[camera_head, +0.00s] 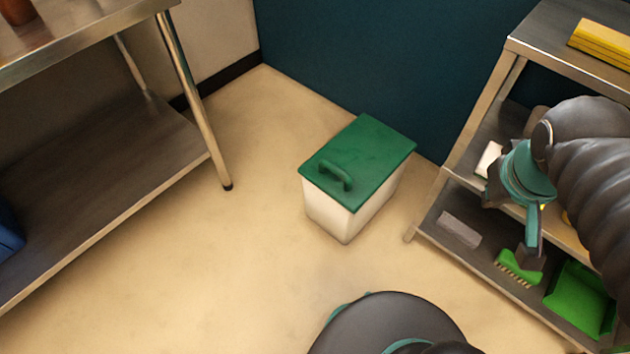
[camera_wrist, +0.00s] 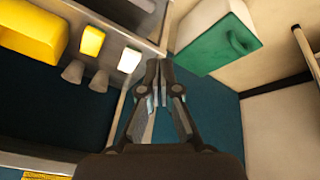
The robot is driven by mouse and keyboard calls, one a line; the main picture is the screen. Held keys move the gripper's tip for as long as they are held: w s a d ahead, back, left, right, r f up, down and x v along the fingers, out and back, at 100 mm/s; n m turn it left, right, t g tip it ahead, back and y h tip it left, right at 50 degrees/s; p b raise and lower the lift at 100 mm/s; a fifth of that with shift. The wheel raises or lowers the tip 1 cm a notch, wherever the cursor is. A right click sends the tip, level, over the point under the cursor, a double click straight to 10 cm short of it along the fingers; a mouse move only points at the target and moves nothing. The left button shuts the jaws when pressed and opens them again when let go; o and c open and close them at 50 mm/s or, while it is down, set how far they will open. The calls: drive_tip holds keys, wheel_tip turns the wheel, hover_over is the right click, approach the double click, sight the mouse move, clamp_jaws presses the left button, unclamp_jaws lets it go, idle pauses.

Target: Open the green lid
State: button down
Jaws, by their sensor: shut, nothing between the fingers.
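The green lid (camera_head: 362,160) lies flat and closed on a white bin (camera_head: 345,213) that stands on the floor. A green handle (camera_head: 335,175) sits near the lid's front-left edge. In the wrist view the green lid (camera_wrist: 222,48) and its handle (camera_wrist: 241,41) show at the upper right, with the white bin (camera_wrist: 200,18) beside it. My gripper (camera_wrist: 160,65) is shut and empty in the wrist view. In the head view my gripper (camera_head: 530,258) is at the right, in front of the metal shelf and well apart from the bin.
A metal shelf (camera_head: 475,115) stands right of the bin, holding a green brush (camera_head: 517,267), a green dustpan (camera_head: 580,300) and a grey block (camera_head: 459,229). A metal table (camera_head: 110,165) stands at the left.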

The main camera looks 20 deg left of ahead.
drive_tip(key=w+a+f+n+g+h+b, duration=0.1)
drive_tip(key=w+a+f+n+h+b, duration=0.2)
drive_tip(key=w+a+f+n, duration=0.35)
drive_tip(key=n+t+b, duration=0.7)
drive_tip(key=n, duration=1.5)
approach(329, 183)
wheel_tip(329, 183, up, 2)
drive_tip(key=shift+h, duration=0.4)
drive_tip(key=x, duration=0.6)
drive_tip(key=b+x, duration=0.1)
drive_tip(key=x, duration=0.2)
drive_tip(key=shift+w+a+r, duration=0.15)
drive_tip(key=shift+w+r, duration=0.1)
drive_tip(key=shift+w, duration=0.05)
drive_tip(key=shift+r, duration=0.15)
